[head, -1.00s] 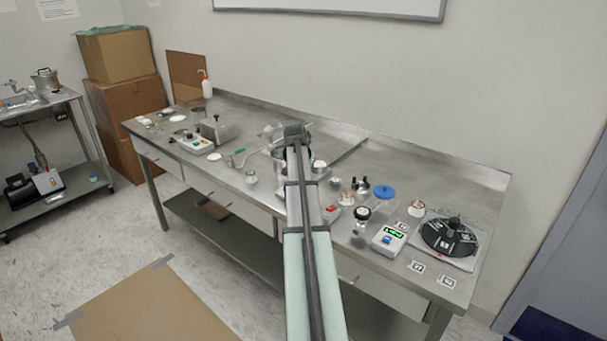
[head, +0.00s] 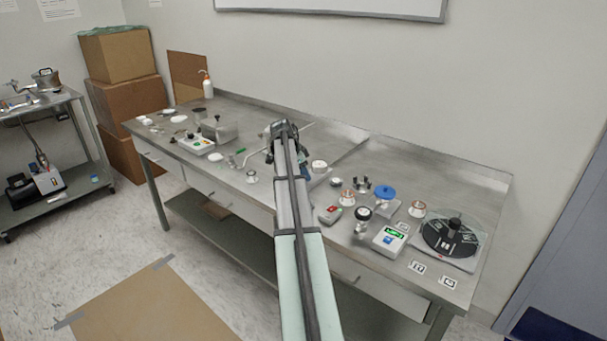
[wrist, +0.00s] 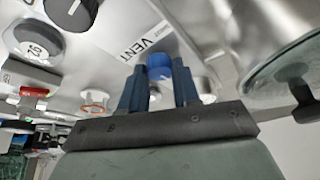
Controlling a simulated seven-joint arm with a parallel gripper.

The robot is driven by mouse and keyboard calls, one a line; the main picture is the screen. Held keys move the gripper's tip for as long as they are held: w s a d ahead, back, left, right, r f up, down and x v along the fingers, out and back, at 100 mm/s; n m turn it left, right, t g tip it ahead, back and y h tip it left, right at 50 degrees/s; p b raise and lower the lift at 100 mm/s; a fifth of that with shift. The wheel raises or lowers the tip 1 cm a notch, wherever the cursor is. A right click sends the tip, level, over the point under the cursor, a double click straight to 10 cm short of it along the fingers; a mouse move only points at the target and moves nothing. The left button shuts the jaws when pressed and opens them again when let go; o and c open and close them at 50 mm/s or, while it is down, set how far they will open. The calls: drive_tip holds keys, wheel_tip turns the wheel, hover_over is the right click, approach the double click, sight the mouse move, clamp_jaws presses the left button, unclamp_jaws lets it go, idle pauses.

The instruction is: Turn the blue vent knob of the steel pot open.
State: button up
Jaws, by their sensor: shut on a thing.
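The blue vent knob (wrist: 160,66) shows in the wrist view between the two blue fingers of my gripper (wrist: 160,88). The fingers are shut on the knob, one on each side. A label reading VENT (wrist: 142,46) lies on the bright steel surface beside the knob. In the head view, my gripper (head: 283,130) is over the middle of the bench, and my arm hides the knob and most of the steel pot. I cannot tell the knob's angle.
A grey control box (head: 198,145) stands at left. A dark knob (wrist: 72,10) shows in the wrist view.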

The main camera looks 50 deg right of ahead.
drive_tip(key=shift+m, duration=0.6)
drive_tip(key=o, duration=1.1)
drive_tip(key=shift+c, duration=0.2)
drive_tip(key=shift+r, duration=0.1)
drive_tip(key=v, duration=1.3)
drive_tip(key=shift+w+r, duration=0.3)
